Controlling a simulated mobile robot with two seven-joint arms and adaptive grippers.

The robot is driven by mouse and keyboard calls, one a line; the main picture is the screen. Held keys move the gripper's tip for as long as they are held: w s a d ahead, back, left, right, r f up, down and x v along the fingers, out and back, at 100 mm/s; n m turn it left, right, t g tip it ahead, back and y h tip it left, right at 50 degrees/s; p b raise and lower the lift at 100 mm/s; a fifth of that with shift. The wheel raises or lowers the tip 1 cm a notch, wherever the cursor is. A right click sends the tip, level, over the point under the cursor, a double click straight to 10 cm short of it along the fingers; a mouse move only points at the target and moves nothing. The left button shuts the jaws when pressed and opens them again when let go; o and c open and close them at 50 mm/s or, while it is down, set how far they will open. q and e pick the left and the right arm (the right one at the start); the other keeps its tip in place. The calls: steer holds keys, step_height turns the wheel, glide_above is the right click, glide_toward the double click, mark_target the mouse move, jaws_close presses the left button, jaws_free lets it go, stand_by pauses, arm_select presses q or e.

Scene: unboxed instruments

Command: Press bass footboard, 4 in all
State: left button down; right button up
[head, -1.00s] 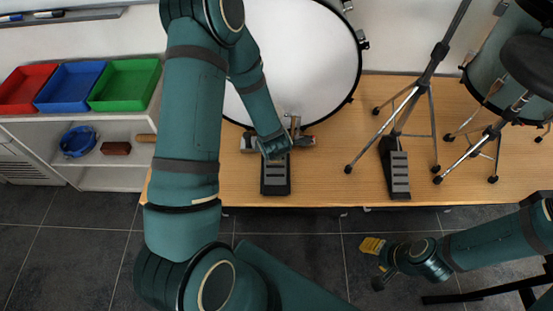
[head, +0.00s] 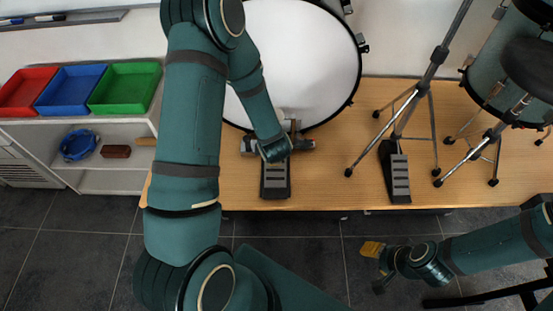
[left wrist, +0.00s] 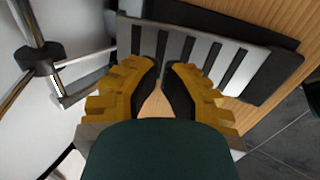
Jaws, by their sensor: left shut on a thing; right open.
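The bass footboard (head: 275,182) is a dark ribbed pedal plate on the wooden platform, in front of the white bass drum (head: 300,55). My left gripper reaches down at its drum-side end; in the head view its fingers are mostly hidden by my own wrist. In the left wrist view, my left gripper (left wrist: 160,68) has its yellow-backed fingertips close together at the ribbed footboard (left wrist: 215,62), shut on its edge; the exact contact is partly hidden. My right gripper (head: 373,249), with yellow fingers, is open and empty over the floor in front of the platform.
A second pedal (head: 396,175) with a tripod stand (head: 430,80) stands to the right. A black stool (head: 530,65) and another drum (head: 495,75) are farther right. Red, blue and green trays (head: 125,85) sit on a white shelf at left. Grey floor lies in front.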

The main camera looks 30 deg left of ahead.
stand_by(0.4)
arm_select(q)
step_height(320, 180, down, 3)
steer(key=b, duration=0.3)
steer(key=shift+f, duration=0.1)
steer(key=shift+s+f+b, duration=0.1)
steer(key=shift+f+b, duration=0.45)
steer(key=shift+f, duration=0.45)
steer(key=shift+r, duration=0.1)
step_height(320, 180, up, 5)
steer(key=p, duration=0.3)
steer(key=shift+p, duration=0.4)
